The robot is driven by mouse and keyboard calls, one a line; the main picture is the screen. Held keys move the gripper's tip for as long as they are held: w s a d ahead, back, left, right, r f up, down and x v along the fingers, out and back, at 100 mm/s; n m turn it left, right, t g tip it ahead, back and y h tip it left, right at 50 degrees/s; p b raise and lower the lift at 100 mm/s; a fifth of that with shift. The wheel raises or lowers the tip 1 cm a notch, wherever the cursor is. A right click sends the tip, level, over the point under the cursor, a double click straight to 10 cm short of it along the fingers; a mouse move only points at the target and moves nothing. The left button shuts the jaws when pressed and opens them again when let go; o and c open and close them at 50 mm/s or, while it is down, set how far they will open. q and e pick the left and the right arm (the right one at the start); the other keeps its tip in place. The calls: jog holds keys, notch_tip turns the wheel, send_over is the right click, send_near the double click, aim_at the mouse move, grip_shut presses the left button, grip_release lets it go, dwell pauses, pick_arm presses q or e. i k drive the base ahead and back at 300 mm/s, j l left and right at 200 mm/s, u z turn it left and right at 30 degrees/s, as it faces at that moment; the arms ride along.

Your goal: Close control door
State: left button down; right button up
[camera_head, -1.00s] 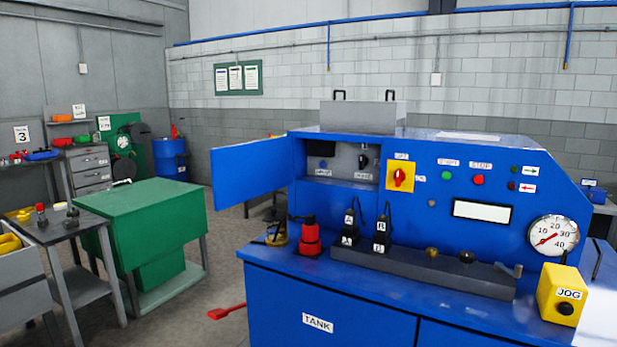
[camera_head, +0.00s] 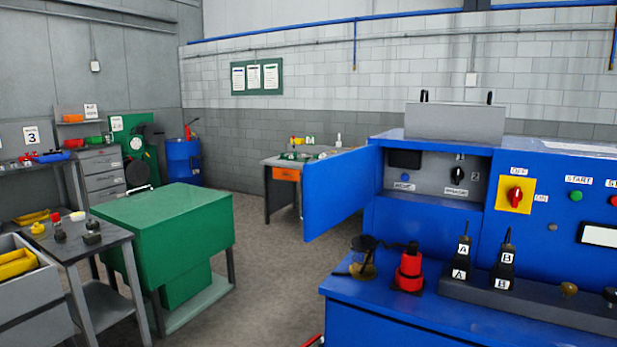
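The blue control door (camera_head: 341,194) stands open. It is hinged at the left edge of the control recess on the blue machine (camera_head: 416,215) and swings out to the left, toward me. The open recess (camera_head: 428,172) shows a grey panel with a dark display, a blue button and black knobs. Neither of my grippers shows in the head view.
A green cabinet (camera_head: 165,233) and a grey cart (camera_head: 85,255) stand at left. Open floor (camera_head: 265,270) lies between.

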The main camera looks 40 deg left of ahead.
aim_at(332, 188)
jog(key=j, duration=0.8)
jog(key=j+z, duration=0.1)
jog(key=j, duration=0.75)
jog(key=k+j, duration=0.1)
jog(key=j, duration=0.7)
jog(key=z, duration=0.05)
